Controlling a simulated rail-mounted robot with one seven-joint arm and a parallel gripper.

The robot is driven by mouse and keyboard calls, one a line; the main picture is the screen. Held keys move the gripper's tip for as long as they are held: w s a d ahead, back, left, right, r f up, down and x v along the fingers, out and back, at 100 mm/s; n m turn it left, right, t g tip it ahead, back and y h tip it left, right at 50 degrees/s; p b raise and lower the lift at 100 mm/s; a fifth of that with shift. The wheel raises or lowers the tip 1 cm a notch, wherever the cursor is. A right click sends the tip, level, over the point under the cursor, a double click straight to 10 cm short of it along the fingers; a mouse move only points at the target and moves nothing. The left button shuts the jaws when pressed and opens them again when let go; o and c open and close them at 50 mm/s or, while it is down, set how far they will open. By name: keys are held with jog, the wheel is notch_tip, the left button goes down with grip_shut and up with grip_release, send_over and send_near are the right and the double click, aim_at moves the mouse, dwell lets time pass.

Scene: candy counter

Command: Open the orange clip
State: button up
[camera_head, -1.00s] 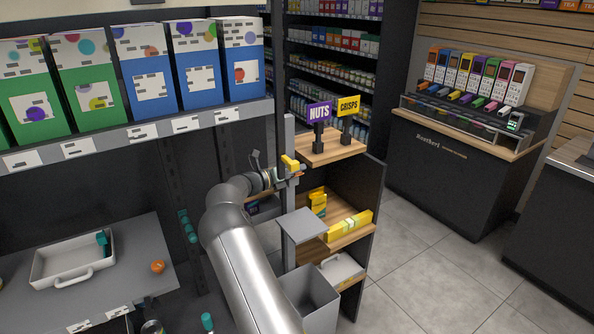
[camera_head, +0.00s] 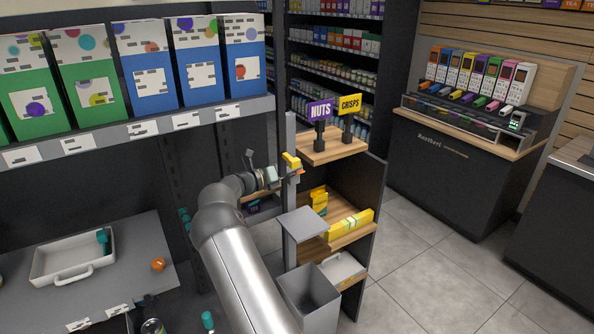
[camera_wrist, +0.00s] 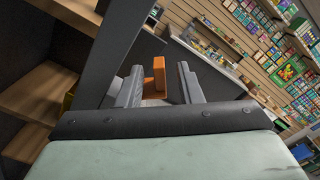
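An orange clip (camera_wrist: 156,76) shows in the wrist view as an upright block with a lower orange part, ahead of my gripper (camera_wrist: 160,88). The gripper's two grey fingers are apart, one on each side of the clip in the picture. I cannot tell whether either finger touches it. In the head view my gripper (camera_head: 283,177) is at the grey post, just below a yellow clip (camera_head: 291,161). A small orange bit (camera_head: 300,171) shows at the post's right side there; the rest is hidden.
The grey post (camera_head: 291,210) stands close by. Wooden shelves (camera_head: 340,238) with yellow packs are to the right, under the NUTS (camera_head: 319,110) and CRISPS (camera_head: 349,105) signs. A grey bin (camera_head: 312,297) is below. A rounded orange thing (camera_head: 158,264) lies beside a white tray (camera_head: 40,266).

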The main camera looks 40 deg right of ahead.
jog(key=w+a+b, duration=0.1)
jog(key=a+b, duration=0.2)
jog(key=a, duration=1.2)
jog(key=shift+w+b, duration=0.2)
jog(key=shift+b, duration=0.2)
jog(key=shift+s, duration=0.1)
jog(key=s+a+m+y, duration=0.2)
jog(key=s+m+y, duration=0.65)
jog(key=s, duration=0.55)
jog(key=s+a+f+m+t+y, duration=0.1)
jog(key=s+a+m+y, duration=0.3)
jog(key=s+a+m, duration=0.4)
jog(key=s+a+f+m+t+y, duration=0.1)
jog(key=s+a+f+m+y, duration=0.2)
jog(key=s+a, duration=1)
jog(key=s+m+y, duration=0.2)
jog(key=s+m, duration=0.3)
jog(key=s, duration=0.3)
jog(key=shift+a+t, duration=0.3)
